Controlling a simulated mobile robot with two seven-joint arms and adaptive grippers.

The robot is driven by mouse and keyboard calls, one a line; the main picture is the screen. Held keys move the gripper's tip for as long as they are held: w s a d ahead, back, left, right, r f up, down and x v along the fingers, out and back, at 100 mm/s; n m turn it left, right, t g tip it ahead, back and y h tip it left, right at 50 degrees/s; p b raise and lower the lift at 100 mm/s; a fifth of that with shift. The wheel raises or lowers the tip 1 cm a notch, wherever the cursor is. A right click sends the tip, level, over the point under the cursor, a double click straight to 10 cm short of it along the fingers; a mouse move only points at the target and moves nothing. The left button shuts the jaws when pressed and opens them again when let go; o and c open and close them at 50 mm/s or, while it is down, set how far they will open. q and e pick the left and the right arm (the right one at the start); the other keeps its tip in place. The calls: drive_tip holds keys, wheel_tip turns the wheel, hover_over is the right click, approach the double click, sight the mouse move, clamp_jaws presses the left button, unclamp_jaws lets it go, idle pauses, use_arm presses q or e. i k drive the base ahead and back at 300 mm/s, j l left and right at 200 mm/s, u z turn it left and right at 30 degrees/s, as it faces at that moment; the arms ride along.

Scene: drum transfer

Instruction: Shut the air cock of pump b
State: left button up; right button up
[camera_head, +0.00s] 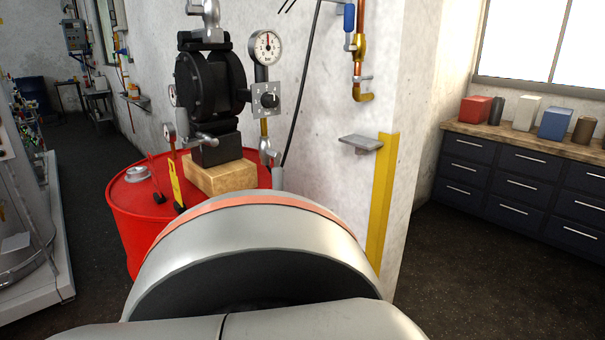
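A black pump (210,82) stands on a wooden block (220,175) on top of a red drum (125,215). I see no label that tells whether it is pump b. On the wall to its right, a copper pipe (360,45) runs down, with a small blue lever (349,17) at its upper part. The lever looks upright, alongside the pipe. A round gauge (267,47) and a plate with a black knob (268,100) sit beside the pump. Neither gripper is in view; a large grey link of my arm fills the lower middle and hides the drum's front.
A small grey wall shelf (361,142) juts out beside a yellow corner strip (383,200). A dark drawer cabinet (520,185) with boxes and cans stands at the right. A black hose (298,85) hangs behind the gauge. Floor is clear between corner and cabinet.

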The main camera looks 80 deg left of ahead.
sight(277, 171)
drive_tip(key=u, duration=2.7)
